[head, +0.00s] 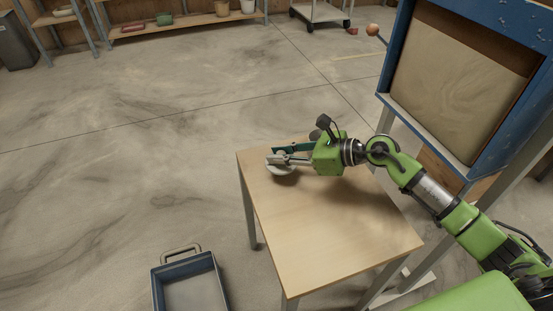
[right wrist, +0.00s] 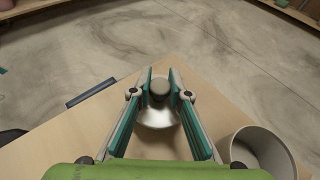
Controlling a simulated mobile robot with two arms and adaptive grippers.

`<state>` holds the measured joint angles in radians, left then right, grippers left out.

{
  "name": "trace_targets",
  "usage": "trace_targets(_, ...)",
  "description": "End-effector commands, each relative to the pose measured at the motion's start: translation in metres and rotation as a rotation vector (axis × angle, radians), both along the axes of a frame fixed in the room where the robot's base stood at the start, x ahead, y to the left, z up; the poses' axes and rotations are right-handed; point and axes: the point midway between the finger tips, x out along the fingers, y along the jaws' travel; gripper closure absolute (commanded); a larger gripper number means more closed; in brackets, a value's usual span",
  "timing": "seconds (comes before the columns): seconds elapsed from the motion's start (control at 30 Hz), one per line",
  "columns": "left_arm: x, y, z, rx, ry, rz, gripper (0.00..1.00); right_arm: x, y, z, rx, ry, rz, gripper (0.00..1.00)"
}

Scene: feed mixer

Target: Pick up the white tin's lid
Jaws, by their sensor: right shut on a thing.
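The lid is a pale, shiny disc with a round knob (right wrist: 159,87); its plate (right wrist: 157,116) shows below the knob in the right wrist view. My right gripper (right wrist: 160,80) has one finger on each side of the knob and is shut on it. In the head view the right gripper (head: 276,157) is over the far left part of the table, with the lid (head: 285,171) beneath its fingers. I cannot tell whether the lid is clear of the table. The white tin (right wrist: 262,150) stands open on the table, right of the lid in the right wrist view. My left gripper is out of view.
The wooden table (head: 320,225) is bare towards its near side. A blue metal tray (head: 188,283) with a handle is at the lower left, off the table. A blue-framed machine (head: 460,90) rises at the right, close to my right arm.

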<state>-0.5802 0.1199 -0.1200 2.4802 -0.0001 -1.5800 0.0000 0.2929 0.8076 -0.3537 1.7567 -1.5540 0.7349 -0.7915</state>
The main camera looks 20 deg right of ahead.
Motion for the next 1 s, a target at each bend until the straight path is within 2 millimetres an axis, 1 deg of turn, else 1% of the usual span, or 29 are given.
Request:
trace_targets(0.03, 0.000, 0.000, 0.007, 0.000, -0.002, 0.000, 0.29, -0.009, -0.007, 0.014, -0.007, 0.001, 0.001, 1.00)
trace_targets(0.07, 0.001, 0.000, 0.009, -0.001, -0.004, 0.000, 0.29, -0.014, -0.012, 0.020, -0.009, 0.000, 0.000, 1.00)
trace_targets(0.1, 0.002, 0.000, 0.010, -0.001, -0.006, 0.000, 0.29, -0.022, -0.016, 0.032, -0.010, 0.000, 0.001, 1.00)
trace_targets(0.13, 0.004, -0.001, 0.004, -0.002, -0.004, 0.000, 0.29, -0.027, -0.021, 0.039, -0.010, 0.001, 0.000, 1.00)
trace_targets(0.17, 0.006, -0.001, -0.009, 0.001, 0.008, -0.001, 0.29, -0.033, -0.024, 0.048, -0.009, 0.001, 0.001, 1.00)
trace_targets(0.2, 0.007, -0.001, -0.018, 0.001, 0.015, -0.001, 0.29, -0.042, -0.031, 0.049, -0.009, 0.007, 0.000, 1.00)
trace_targets(0.3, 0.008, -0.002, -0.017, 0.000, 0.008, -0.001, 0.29, -0.061, -0.044, 0.057, -0.006, 0.009, 0.000, 1.00)
trace_targets(0.5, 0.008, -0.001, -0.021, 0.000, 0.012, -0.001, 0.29, -0.084, -0.060, 0.071, -0.002, 0.007, -0.001, 1.00)
trace_targets(0.7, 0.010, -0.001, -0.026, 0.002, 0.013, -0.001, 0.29, -0.097, -0.069, 0.080, 0.001, 0.004, -0.001, 1.00)
trace_targets(1.0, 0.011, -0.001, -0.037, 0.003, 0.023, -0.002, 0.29, -0.104, -0.075, 0.085, -0.001, 0.001, 0.000, 1.00)
